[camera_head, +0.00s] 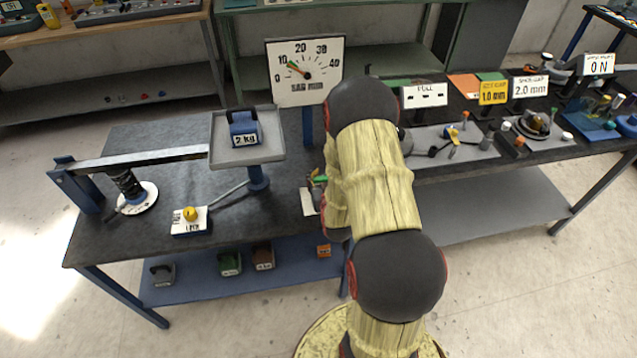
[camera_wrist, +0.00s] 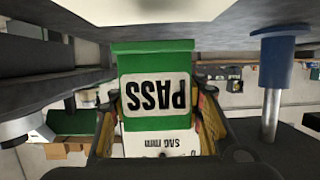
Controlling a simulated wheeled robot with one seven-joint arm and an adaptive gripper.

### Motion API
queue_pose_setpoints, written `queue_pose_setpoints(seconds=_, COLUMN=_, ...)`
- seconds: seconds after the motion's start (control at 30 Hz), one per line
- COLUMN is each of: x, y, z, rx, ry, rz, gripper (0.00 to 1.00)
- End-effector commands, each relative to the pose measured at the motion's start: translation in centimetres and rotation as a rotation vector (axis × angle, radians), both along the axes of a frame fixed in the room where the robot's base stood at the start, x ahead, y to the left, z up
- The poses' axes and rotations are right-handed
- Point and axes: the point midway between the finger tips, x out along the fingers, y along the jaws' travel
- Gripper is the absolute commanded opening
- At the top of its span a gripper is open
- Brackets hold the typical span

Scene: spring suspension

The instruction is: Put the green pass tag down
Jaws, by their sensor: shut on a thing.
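The green pass tag (camera_wrist: 155,62) fills the middle of the wrist view, with its white PASS label upside down in the picture. My gripper (camera_wrist: 158,112) is shut on it, with a finger at either side. In the head view a small part of the green tag (camera_head: 321,179) shows at the left edge of my arm, above the bench top. My arm hides most of the gripper in the head view, and I cannot tell whether the tag touches anything.
The dark bench (camera_head: 150,225) bears a lever with a spring (camera_head: 126,188), a tray (camera_head: 262,153) with a 2 kg weight (camera_head: 243,128), and a yellow-knobbed block (camera_head: 190,221). The dial (camera_head: 306,72) stands behind. A white card (camera_head: 308,203) lies by my arm. Signs and parts crowd the right side.

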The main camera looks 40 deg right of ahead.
Motion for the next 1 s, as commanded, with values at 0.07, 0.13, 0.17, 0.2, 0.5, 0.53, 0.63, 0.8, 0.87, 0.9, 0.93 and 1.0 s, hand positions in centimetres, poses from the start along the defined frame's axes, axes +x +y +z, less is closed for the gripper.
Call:
queue_pose_setpoints(seconds=0.07, x=-0.1, y=0.0, z=-1.5, rx=0.002, ry=0.003, rz=0.0, gripper=0.06)
queue_pose_setpoints(seconds=0.13, x=-0.1, y=0.0, z=-2.6, rx=0.002, ry=0.003, rz=0.0, gripper=0.06)
queue_pose_setpoints(seconds=0.17, x=-0.1, y=0.1, z=-3.0, rx=0.002, ry=0.003, rz=0.0, gripper=0.06)
queue_pose_setpoints(seconds=0.2, x=-0.1, y=0.0, z=-3.2, rx=0.002, ry=0.003, rz=0.0, gripper=0.06)
queue_pose_setpoints(seconds=0.5, x=0.0, y=0.0, z=-3.1, rx=0.0, ry=0.0, rz=0.0, gripper=0.06)
queue_pose_setpoints(seconds=0.53, x=0.0, y=0.0, z=-3.3, rx=0.0, ry=0.0, rz=0.0, gripper=0.06)
queue_pose_setpoints(seconds=0.63, x=-0.1, y=0.1, z=-3.5, rx=0.001, ry=0.001, rz=0.0, gripper=0.32)
queue_pose_setpoints(seconds=0.8, x=-0.1, y=0.0, z=-3.4, rx=0.001, ry=0.001, rz=0.0, gripper=0.42)
queue_pose_setpoints(seconds=0.87, x=-0.1, y=0.0, z=-3.4, rx=0.001, ry=0.001, rz=0.0, gripper=0.45)
queue_pose_setpoints(seconds=0.9, x=-0.1, y=0.0, z=-3.4, rx=0.001, ry=0.001, rz=0.0, gripper=0.47)
queue_pose_setpoints(seconds=0.93, x=-0.1, y=0.0, z=-3.4, rx=0.001, ry=0.001, rz=0.0, gripper=0.49)
queue_pose_setpoints(seconds=1.0, x=-0.1, y=0.0, z=-3.4, rx=0.001, ry=0.001, rz=0.0, gripper=0.53)
